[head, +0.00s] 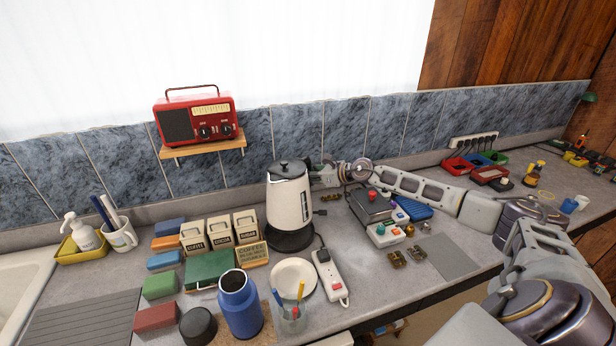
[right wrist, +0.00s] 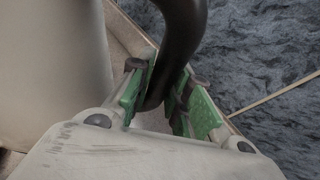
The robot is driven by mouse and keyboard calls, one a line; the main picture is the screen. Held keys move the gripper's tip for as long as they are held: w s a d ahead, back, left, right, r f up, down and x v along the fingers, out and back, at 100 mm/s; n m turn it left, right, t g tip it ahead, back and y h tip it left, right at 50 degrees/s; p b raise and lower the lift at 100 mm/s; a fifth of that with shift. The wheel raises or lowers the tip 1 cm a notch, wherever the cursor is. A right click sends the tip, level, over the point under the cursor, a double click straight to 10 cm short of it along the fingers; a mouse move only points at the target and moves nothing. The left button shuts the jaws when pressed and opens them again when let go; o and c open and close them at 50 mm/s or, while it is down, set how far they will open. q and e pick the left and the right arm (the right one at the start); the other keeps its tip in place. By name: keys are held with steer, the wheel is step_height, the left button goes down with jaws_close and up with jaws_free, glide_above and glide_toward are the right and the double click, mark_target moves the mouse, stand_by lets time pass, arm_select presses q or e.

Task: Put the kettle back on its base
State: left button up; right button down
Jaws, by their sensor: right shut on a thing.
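The cream kettle (head: 288,200) with a black lid stands upright at the middle of the counter. Its black base (head: 292,241) shows directly under it; I cannot tell whether the kettle touches the base or hovers just above it. My right gripper (head: 322,175) reaches in from the right to the kettle's handle side. In the right wrist view my right gripper (right wrist: 165,107) has its green pads on both sides of the black handle (right wrist: 182,35) and is shut on it. The kettle's pale body (right wrist: 50,55) fills the left of that view. My left gripper is not in view.
A white power strip (head: 331,278) and a plate (head: 293,278) lie in front of the base. Canisters (head: 219,234) stand close on the left, a blue jar (head: 240,305) nearer. A grey metal box (head: 370,205) sits to the right, below my arm. A tiled wall is behind.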

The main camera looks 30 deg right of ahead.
steer(key=shift+w+a+r, duration=0.1)
steer(key=shift+w+r, duration=0.1)
steer(key=shift+r, duration=0.1)
steer(key=shift+s, duration=0.1)
stand_by(0.4)
steer(key=shift+f, duration=0.1)
steer(key=shift+f, duration=1.5)
steer(key=shift+f+b, duration=0.85)
steer(key=shift+f, duration=0.45)
steer(key=shift+f+b, duration=0.55)
steer(key=shift+f, duration=0.1)
stand_by(0.9)
